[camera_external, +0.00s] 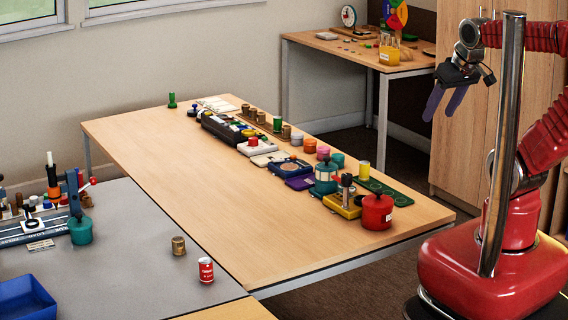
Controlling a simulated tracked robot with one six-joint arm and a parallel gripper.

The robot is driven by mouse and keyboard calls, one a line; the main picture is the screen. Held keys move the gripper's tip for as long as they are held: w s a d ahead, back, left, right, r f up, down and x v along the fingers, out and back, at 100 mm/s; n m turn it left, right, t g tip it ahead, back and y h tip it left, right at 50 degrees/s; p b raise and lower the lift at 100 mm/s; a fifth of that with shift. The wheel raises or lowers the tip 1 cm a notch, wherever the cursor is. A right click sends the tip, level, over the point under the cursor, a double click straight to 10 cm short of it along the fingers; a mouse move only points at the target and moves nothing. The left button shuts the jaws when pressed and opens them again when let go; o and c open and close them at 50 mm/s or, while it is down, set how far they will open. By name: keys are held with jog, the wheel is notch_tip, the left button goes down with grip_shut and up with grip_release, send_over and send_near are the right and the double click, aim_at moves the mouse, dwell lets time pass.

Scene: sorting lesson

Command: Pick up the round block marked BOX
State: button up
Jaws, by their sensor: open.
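No block's lettering is clear enough for me to read BOX. A small red round block (206,271) with white print and a pale top stands upright on the grey table top at the lower middle. A brown-gold round block (178,246) stands behind it, a little to the left, apart from it. Several other round blocks stand along the far side of the wooden table. My gripper (441,115) has two purple fingers spread apart with nothing between them. It hangs high at the upper right, far from both blocks on the grey top.
A red canister (377,213), a yellow tray (342,207) and a teal canister (326,179) crowd the wooden table's (220,210) right end. A blue bin (24,297) and a balance-like device (35,228) stand at left. The wooden table's near side is clear.

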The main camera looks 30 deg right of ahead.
jog(key=shift+c, duration=0.7)
jog(key=w+a+f+n+t+y, duration=0.1)
jog(key=w+a+f+n+y, duration=0.15)
jog(key=w+a, duration=0.95)
jog(key=w+a+f+n+t+y, duration=0.2)
jog(key=w+a+f, duration=0.2)
jog(key=w+a, duration=0.75)
jog(key=s+a+f+n+y, duration=0.1)
jog(key=s+a+f, duration=0.1)
jog(key=a+f, duration=0.4)
jog(key=s+a+f+n+t+y, duration=0.1)
jog(key=s+a+f, duration=0.1)
jog(key=a+f, duration=0.5)
jog(key=s+a+f+n+y, duration=0.1)
jog(key=a+f, duration=0.5)
jog(key=a, duration=1)
jog(key=shift+s+a+f+t+y, duration=0.15)
jog(key=shift+s+t+y, duration=0.1)
jog(key=shift+s, duration=0.15)
jog(key=shift+s+a+f+t+y, duration=0.1)
jog(key=shift+s+a+t+y, duration=0.1)
jog(key=shift+s, duration=0.2)
